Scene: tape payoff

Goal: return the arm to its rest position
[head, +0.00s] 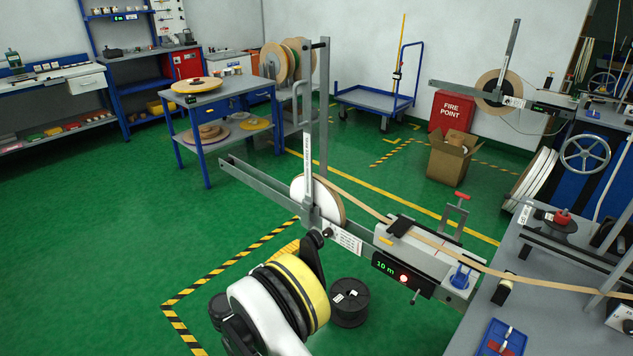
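My arm rises from the bottom edge of the head view, with a white link and a yellow-and-black section. The dark part beyond it, which looks like my gripper (314,246), is just in front of the payoff's rail, near the foot of its upright. The arm hides most of the gripper, so I cannot tell whether its fingers are open or touch anything. The tape payoff (330,231) carries a white-faced reel (332,203) behind its upright. A tan tape (362,198) runs from the reel through a measuring unit (425,253) reading 10 m, towards the right bench.
A black spool (349,302) stands on the floor beside my arm. A grey bench (480,320) with a blue tray (505,338) is at the right. A blue-framed table (222,101), a cardboard box (452,158) and a trolley (375,98) stand farther back. Green floor is clear at the left.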

